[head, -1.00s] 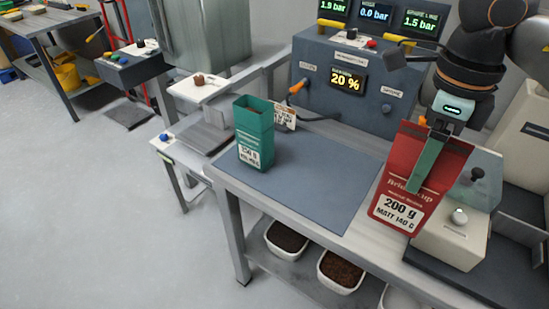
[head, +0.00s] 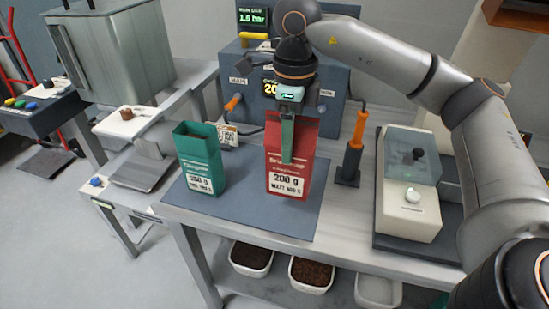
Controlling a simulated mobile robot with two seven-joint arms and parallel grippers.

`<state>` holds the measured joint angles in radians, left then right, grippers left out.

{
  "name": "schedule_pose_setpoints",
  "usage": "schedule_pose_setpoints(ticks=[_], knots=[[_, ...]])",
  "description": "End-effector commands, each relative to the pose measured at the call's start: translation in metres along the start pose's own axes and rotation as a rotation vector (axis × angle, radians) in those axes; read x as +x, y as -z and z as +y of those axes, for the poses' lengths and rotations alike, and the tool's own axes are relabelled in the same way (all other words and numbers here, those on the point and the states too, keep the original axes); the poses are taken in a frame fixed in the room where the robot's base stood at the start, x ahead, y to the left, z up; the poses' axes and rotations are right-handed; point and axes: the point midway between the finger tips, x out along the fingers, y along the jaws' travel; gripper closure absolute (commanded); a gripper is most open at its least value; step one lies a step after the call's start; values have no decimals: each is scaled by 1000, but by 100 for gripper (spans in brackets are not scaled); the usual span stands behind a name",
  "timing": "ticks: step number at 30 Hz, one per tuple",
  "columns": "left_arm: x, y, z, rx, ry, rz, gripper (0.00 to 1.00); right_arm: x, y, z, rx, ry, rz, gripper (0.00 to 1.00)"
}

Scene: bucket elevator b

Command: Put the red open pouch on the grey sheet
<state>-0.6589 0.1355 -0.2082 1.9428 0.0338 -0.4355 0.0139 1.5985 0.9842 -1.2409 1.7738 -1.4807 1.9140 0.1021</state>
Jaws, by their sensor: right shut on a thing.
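The red open pouch (head: 290,184) is upright in the middle of the head view, with a white 200 g label on its front. My right gripper (head: 288,140) is shut on its upper part, one green finger showing in front of the pouch's face. The grey sheet (head: 240,212) lies on the bench. The pouch is over the right part of the sheet; its bottom appears at or just above the surface, and I cannot tell whether it touches. My left gripper is not in view.
A green open pouch (head: 201,160) stands on the left part of the sheet. A control box (head: 330,88) is behind. A orange-handled tool (head: 353,150) stands right of the sheet, beside a cream sealing machine (head: 408,190). White tubs (head: 311,276) sit on the lower shelf.

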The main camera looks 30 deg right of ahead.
Motion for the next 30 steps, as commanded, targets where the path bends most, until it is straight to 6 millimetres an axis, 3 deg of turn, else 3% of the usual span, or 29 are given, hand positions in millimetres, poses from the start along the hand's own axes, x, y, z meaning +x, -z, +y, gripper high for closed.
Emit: schedule_pose_setpoints(ticks=[8,14,21,30], knots=[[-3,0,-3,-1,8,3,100,44,-27,-30,0,1,1,61],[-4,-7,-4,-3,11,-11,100,57,-34,-38,-1,-1,-1,61],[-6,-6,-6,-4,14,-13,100,88,-36,-41,0,0,0,61],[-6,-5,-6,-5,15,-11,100,92,-36,-41,0,1,-1,61]])
